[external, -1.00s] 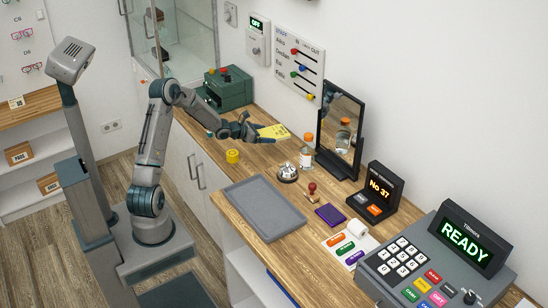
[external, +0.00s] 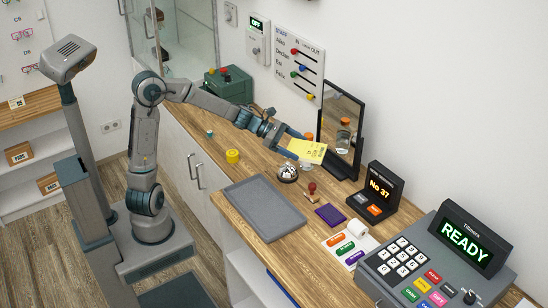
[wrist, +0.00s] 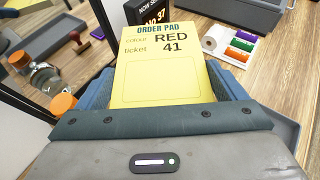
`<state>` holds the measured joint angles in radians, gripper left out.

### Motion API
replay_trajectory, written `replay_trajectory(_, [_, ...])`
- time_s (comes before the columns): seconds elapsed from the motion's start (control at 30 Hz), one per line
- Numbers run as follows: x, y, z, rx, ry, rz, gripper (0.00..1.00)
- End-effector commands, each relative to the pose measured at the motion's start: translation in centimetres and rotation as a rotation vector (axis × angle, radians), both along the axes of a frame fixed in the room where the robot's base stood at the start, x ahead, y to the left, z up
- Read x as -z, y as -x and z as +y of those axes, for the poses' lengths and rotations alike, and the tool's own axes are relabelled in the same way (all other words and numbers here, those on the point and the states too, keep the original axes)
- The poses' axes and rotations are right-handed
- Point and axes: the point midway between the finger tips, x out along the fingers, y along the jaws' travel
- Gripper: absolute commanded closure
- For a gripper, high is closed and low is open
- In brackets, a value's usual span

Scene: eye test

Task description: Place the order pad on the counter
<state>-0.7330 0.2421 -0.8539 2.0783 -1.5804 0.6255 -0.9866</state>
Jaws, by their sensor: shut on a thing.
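The order pad (external: 308,151) is a yellow pad. In the wrist view the pad (wrist: 165,80) reads "ORDER PAD", colour RED, ticket 41. My gripper (external: 293,145) is shut on the pad and holds it above the counter, in front of the mirror. The pad partly hides an orange-capped bottle (external: 308,136) behind it. The wooden counter (external: 215,160) runs along the wall, and a grey tray (external: 234,190) lies on it, empty.
A silver bell (external: 287,173) and a red-handled stamp (external: 311,190) stand below the pad. A framed mirror (external: 341,115) is close behind it. A purple pad (external: 330,215), a "No 37" display (external: 380,188), a till (external: 405,265) and a yellow roll (external: 232,156) are on the counter.

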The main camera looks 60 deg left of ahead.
Motion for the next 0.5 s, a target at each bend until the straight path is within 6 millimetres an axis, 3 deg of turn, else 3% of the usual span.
replay_trajectory(0.1, [-0.3, 4.0, -5.3, 0.175, -0.001, 0.000, 0.33])
replay_trajectory(0.3, [0.2, 12.1, -12.6, 0.483, 0.000, 0.003, 0.33])
replay_trajectory(0.5, [1.8, 18.1, -16.7, 0.855, 0.006, 0.005, 0.33])
